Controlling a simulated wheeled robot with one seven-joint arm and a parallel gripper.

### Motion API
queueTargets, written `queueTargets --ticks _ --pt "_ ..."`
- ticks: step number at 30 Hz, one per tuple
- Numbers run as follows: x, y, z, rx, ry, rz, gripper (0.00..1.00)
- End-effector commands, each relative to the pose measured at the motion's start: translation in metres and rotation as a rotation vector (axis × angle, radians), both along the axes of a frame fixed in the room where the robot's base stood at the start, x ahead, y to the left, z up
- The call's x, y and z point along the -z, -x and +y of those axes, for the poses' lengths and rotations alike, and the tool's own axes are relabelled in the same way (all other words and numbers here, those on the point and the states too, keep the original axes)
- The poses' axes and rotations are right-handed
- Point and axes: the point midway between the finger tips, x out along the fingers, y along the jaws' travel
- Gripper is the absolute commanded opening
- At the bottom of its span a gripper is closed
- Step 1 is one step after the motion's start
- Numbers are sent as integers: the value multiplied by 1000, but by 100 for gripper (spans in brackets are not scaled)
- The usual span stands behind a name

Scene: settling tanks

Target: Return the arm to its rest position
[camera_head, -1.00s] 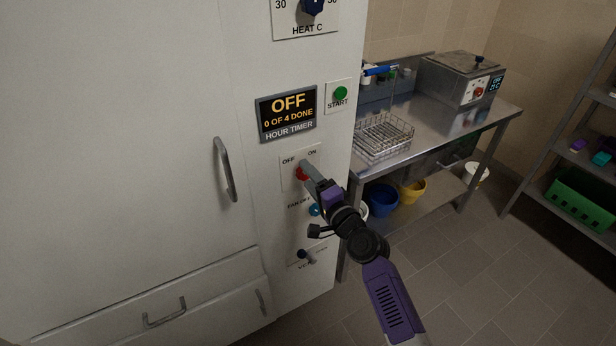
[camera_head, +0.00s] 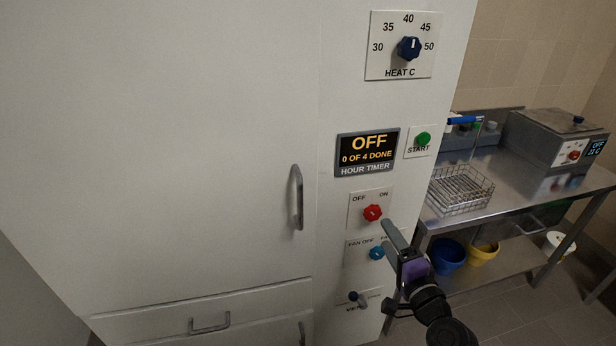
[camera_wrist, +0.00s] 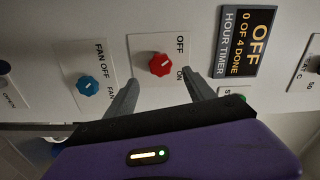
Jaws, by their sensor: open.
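My gripper (camera_head: 388,242) is in front of the cabinet's control panel, just right of and below the red OFF/ON knob (camera_head: 372,212). In the wrist view its two grey fingers (camera_wrist: 163,95) are spread apart and empty. The red knob (camera_wrist: 160,64) shows between and beyond them, apart from both. The blue fan knob (camera_head: 377,253) sits below the red one, close left of the gripper in the head view. My arm comes up from the lower right, and its lower part is out of view.
The white cabinet (camera_head: 200,120) with a door handle (camera_head: 297,197) fills the left. The timer display (camera_head: 367,152) reads OFF, 0 OF 4 DONE. A steel table (camera_head: 520,190) stands right, bearing a wire basket (camera_head: 461,188) and a water bath (camera_head: 555,140). Buckets (camera_head: 447,256) are below.

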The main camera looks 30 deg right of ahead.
Motion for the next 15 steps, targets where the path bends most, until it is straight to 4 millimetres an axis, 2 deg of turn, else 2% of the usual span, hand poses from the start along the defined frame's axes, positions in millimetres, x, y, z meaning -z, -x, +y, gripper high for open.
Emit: queueTargets --ticks 7,10,12,15 --pt "-2 1 -4 15 44 5 63" --pt "-21 5 -11 62 185 7 63" --pt "-26 20 -8 95 308 34 63" --pt "-25 43 8 114 460 85 63"
